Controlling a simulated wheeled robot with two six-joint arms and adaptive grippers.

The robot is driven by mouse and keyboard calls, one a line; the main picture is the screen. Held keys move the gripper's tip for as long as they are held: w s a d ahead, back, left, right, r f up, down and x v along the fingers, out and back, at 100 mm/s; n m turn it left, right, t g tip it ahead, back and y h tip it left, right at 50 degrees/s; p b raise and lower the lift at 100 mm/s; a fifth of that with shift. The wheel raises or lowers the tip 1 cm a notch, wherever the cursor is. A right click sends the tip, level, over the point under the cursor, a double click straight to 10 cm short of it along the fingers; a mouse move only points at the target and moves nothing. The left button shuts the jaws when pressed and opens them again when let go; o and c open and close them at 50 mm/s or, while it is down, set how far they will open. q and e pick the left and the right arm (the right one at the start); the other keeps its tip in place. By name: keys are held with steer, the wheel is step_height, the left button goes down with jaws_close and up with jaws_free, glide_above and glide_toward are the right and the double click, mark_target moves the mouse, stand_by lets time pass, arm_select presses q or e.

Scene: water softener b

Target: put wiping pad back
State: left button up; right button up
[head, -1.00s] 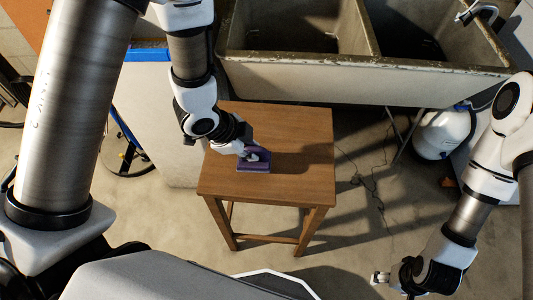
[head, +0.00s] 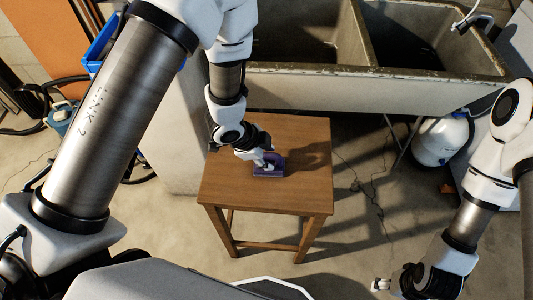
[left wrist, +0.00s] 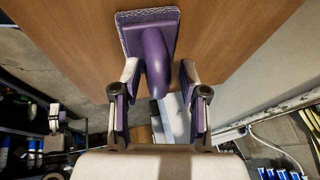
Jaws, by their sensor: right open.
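The wiping pad is a purple pad with a raised purple handle (head: 268,168). It lies on the wooden stool top (head: 230,190). My left gripper (head: 266,162) is down at the pad and partly covers it in the head view. In the left wrist view the wiping pad (left wrist: 150,28) lies flat on the wood. The fingers of my left gripper (left wrist: 158,75) stand open on either side of its handle, with gaps visible. My right gripper (head: 382,285) is open and empty, low at the right over the floor.
A concrete double sink (head: 330,84) stands behind the stool. A white tank (head: 440,140) stands on the floor at the right. A cable runs over the floor beside the stool. The stool top is otherwise bare.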

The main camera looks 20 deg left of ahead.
arm_select(q)
steer(key=shift+r, duration=0.45)
steer(key=p+v, duration=0.1)
steer(key=v, duration=1)
steer(key=shift+s+a+r, duration=0.2)
